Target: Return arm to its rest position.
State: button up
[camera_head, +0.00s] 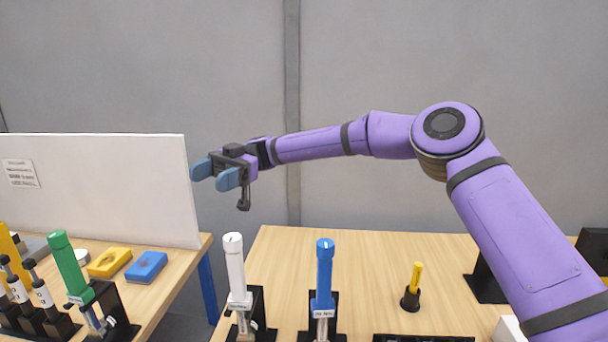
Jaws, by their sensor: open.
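My gripper (214,177) is raised at the left end of my purple arm, in front of the grey wall. Its two blue fingers are apart with nothing between them. It points left, above the gap between the two tables and near the right end of the white panel. The arm reaches across from the right side of the view, with its elbow high at the upper right.
A white tool (235,268) and a blue tool (324,272) stand in black holders on the right table (375,260), with a small yellow tool (415,277). The left table (178,265) holds a green tool (69,265), a yellow block (109,262), a blue block (146,266) and a white panel (115,185).

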notch_tip(320, 180, up, 8)
jog(key=a+m+t+y, duration=0.3)
jog(key=m+t+y, duration=0.3)
jog(key=t+y, duration=0.2)
jog(key=w+d+r+m+t, duration=0.35)
jog(key=d+m+t, duration=0.2)
jog(key=t, duration=0.45)
jog(key=d+r+m+t+h, duration=0.1)
jog(key=d+m+t+h, duration=0.45)
jog(key=d, duration=0.65)
jog(key=d+r+m+t+h, duration=0.2)
jog(key=d+m+t+h, duration=0.35)
jog(key=d, duration=0.65)
jog(key=s+d+f+m+h, duration=0.2)
jog(key=s+d+m+h, duration=0.3)
jog(key=d, duration=0.7)
jog(key=s+d+f+m+g, duration=0.1)
jog(key=s+d+f+g, duration=0.1)
jog(key=s, duration=0.6)
jog(key=s+d+f+m+g, duration=0.2)
jog(key=s+d+f+g, duration=0.1)
jog(key=s, duration=0.5)
jog(key=s+d+f+m+g, duration=0.2)
jog(key=s+d+f, duration=0.3)
jog(key=s, duration=0.3)
jog(key=shift+s+d, duration=0.2)
jog(key=shift+d, duration=0.3)
jog(key=shift+f, duration=0.1)
